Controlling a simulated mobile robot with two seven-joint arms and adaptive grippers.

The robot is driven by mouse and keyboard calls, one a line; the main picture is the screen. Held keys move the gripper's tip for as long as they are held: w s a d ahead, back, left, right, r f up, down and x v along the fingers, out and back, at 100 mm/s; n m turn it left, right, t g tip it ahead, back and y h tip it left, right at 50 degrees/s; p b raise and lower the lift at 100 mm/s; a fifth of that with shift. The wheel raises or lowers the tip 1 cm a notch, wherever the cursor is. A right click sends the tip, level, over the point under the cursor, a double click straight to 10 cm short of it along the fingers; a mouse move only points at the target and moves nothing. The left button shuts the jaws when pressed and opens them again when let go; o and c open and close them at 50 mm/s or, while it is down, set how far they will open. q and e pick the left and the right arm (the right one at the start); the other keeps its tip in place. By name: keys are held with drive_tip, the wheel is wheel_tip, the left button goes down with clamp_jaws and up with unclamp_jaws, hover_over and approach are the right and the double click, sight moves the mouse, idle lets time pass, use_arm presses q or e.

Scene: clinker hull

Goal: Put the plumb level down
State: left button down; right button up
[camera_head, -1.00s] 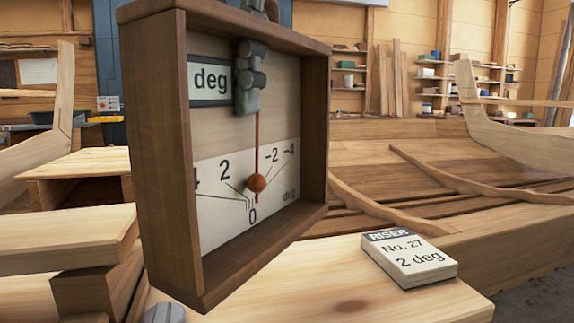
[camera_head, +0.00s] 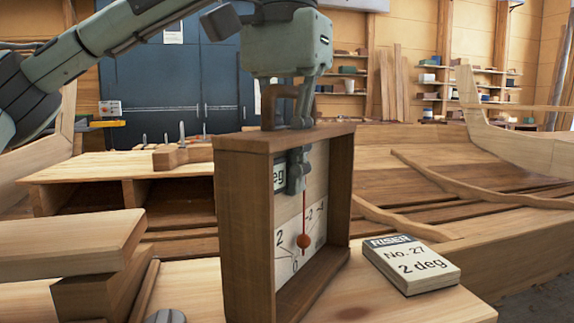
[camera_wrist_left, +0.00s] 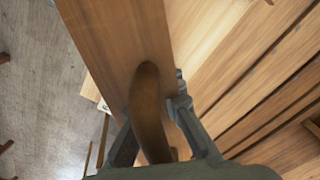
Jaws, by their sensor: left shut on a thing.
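The plumb level is a brown wooden box frame (camera_head: 247,230) with a white degree scale and a red pointer with a round bob (camera_head: 304,241). It stands upright, turned at an angle, over the front bench top in the head view. My left gripper (camera_head: 290,120) is above it, shut on its curved wooden handle (camera_wrist_left: 148,110), which shows between the fingers in the left wrist view. Part of the scale is hidden by the frame's side and a grey finger. The lower edge runs out of the head view, so I cannot tell whether it touches the bench.
A white block marked RISER No. 27, 2 deg (camera_head: 411,265) lies on the bench top (camera_head: 400,305) just right of the level. Stacked planks (camera_head: 75,245) stand at the left. The clinker hull (camera_head: 450,180) fills the space behind.

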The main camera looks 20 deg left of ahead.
use_arm(q)
drive_tip(key=shift+f, duration=0.1)
drive_tip(key=c, duration=1.6)
unclamp_jaws()
drive_tip(key=shift+c, duration=0.2)
wheel_tip(320, 180, up, 12)
drive_tip(key=shift+f, duration=0.2)
drive_tip(key=shift+o, duration=0.4)
drive_tip(key=shift+r, duration=0.35)
